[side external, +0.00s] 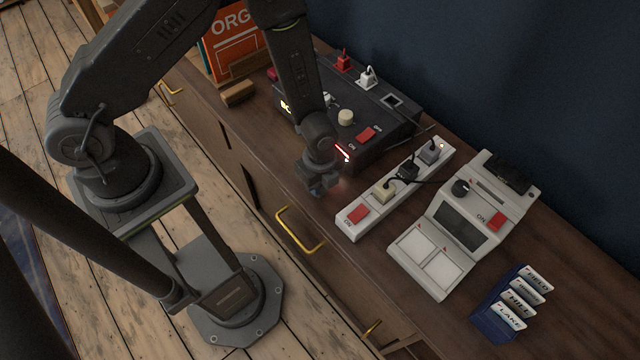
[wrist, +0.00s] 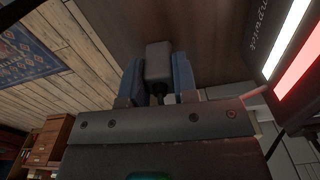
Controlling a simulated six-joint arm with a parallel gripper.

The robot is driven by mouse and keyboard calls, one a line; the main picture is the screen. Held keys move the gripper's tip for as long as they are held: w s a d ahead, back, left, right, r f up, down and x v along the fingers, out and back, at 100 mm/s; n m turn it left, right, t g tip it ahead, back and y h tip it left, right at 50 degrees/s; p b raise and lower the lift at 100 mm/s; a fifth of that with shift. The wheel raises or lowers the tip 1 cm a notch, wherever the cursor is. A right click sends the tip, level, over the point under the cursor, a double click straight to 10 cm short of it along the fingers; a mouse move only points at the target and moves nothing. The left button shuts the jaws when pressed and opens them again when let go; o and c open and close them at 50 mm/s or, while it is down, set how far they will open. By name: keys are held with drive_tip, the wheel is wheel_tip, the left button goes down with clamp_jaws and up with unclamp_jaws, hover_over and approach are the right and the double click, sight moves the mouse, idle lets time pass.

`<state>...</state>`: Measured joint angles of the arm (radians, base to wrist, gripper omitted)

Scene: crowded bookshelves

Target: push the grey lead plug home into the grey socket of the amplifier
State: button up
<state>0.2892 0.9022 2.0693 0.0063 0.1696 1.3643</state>
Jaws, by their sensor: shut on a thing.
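My gripper (side external: 318,190) hangs in front of the amplifier, near the front edge of the cabinet top. In the wrist view its blue fingers (wrist: 158,80) are shut on the grey lead plug (wrist: 158,60), one finger on each side. The plug is too small and hidden to make out in the side view. The amplifier (side external: 385,133) is a dark box with a red switch, a cream knob and lit strips.
A red plug (side external: 343,62) and a white plug (side external: 367,76) stand on the amplifier's back. A white power strip (side external: 350,232) with several plugs lies at its right, then a pale console (side external: 425,280) and a blue card holder (side external: 490,310). An orange book (side external: 235,38) stands behind.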

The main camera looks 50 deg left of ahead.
drive_tip(key=shift+r, duration=0.1)
wheel_tip(320, 180, up, 4)
drive_tip(key=shift+f, duration=0.1)
drive_tip(key=s+a+r, duration=0.1)
drive_tip(key=a+r, duration=0.6)
drive_tip(key=a, duration=0.4)
wheel_tip(320, 180, up, 10)
drive_tip(key=w+d+n, duration=0.1)
drive_tip(key=w+d, duration=0.2)
drive_tip(key=w, duration=1.1)
drive_tip(key=w+d, duration=0.4)
drive_tip(key=w, duration=1.1)
drive_tip(key=f, duration=0.5)
drive_tip(key=shift+s+a, duration=0.1)
drive_tip(key=shift+a, duration=0.2)
drive_tip(key=shift+f, duration=0.15)
drive_tip(key=shift+f, duration=2.8)
